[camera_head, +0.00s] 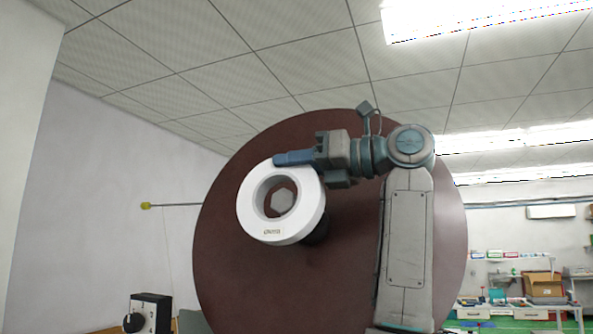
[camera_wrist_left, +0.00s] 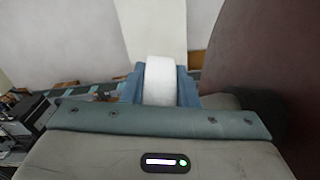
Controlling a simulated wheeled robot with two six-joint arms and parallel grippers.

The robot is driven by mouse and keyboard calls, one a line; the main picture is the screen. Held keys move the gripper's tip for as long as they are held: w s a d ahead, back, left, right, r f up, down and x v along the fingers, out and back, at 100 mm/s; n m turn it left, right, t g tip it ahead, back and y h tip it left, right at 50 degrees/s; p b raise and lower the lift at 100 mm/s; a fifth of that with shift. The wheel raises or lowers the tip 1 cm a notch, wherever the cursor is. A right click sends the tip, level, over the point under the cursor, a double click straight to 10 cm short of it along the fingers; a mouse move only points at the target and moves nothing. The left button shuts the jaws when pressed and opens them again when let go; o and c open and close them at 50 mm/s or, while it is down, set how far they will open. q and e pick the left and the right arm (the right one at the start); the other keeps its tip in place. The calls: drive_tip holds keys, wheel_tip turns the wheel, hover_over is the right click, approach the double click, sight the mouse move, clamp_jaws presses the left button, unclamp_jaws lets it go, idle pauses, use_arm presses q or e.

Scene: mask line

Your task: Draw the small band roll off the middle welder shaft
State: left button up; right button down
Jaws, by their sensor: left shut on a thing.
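The white band roll (camera_head: 309,208) is a thick ring facing me, in front of a large dark brown disc (camera_head: 350,270). My left gripper (camera_head: 283,159) is shut on the roll's upper rim. In the left wrist view the roll (camera_wrist_left: 160,82) sits between the two blue fingers. A pale hexagonal shape (camera_head: 282,200), which looks like the end of the shaft, shows inside the roll's hole. A dark round hub (camera_head: 318,232) shows partly behind the roll's lower right. I cannot tell how far the roll sits along the shaft. My right gripper is not in view.
A thin rod with a yellow tip (camera_head: 146,206) sticks out to the left of the disc. A black and white box with a knob (camera_head: 148,312) stands at the lower left. A workbench with a cardboard box (camera_head: 543,285) is far right. The space left of the roll looks clear.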

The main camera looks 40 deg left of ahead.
use_arm(q)
drive_tip(key=shift+s+d+r+b, duration=0.15)
drive_tip(key=shift+s+b, duration=0.05)
drive_tip(key=shift+s, duration=0.5)
drive_tip(key=shift+s+d+r+b, duration=0.15)
drive_tip(key=shift+s+d+r, duration=0.05)
drive_tip(key=shift+s, duration=0.45)
drive_tip(key=shift+s+d+r+b, duration=0.15)
drive_tip(key=shift+s+b, duration=0.05)
drive_tip(key=shift+s, duration=0.5)
drive_tip(key=s+f+b, duration=0.2)
drive_tip(key=s, duration=0.1)
drive_tip(key=s+d+b, duration=0.1)
drive_tip(key=b, duration=0.1)
drive_tip(key=shift+s+d+f, duration=0.1)
drive_tip(key=shift+s+f, duration=0.25)
drive_tip(key=shift+f, duration=0.05)
